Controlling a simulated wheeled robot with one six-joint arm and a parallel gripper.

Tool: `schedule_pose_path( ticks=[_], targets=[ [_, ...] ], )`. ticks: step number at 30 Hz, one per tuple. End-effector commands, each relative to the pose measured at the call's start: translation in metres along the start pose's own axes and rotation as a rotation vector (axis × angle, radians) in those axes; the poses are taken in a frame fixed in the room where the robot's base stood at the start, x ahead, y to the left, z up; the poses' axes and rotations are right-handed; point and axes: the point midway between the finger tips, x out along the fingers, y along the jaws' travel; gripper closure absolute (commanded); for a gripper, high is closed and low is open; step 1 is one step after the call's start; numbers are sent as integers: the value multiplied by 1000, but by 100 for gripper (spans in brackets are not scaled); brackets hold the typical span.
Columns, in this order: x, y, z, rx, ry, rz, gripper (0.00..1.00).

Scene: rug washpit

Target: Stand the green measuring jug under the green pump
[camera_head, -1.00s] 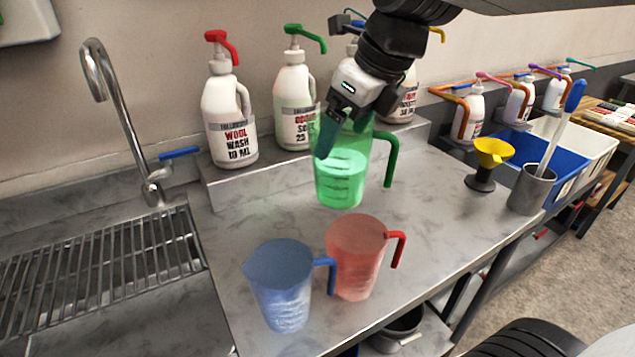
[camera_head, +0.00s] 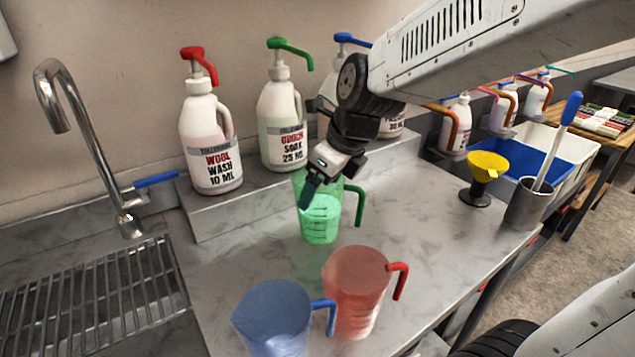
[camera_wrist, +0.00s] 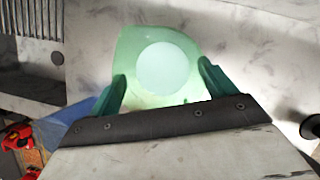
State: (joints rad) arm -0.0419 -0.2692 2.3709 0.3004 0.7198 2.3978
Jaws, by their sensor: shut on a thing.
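My gripper (camera_head: 309,194) is shut on the green measuring jug (camera_head: 322,222), which is upright and see-through with a green handle on its right. The wrist view shows my two green fingers (camera_wrist: 163,85) on either side of the jug (camera_wrist: 150,100), with its pale round base between them. The green pump (camera_head: 289,48) tops a white bottle (camera_head: 283,125) on the raised ledge, its spout pointing right. The jug is in front of this bottle and slightly right. I cannot tell whether its base touches the counter.
A red jug (camera_head: 357,295) and a blue jug (camera_head: 275,322) stand at the counter's front. A red-pump bottle (camera_head: 209,140) is left of the green-pump bottle, a blue-pump one (camera_head: 343,50) right, partly behind my arm. The sink grate (camera_head: 95,300) and tap lie left; a yellow funnel (camera_head: 488,168) stands right.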

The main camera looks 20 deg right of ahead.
Motion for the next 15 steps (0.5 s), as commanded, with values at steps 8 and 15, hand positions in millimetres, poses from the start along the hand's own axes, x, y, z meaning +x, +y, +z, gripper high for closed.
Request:
schedule_pose_path(
  ticks=[8,15],
  targets=[
    [24,-56,39,2,1,0,80],
    [34,-81,56,0,0,0,80]
  ],
)
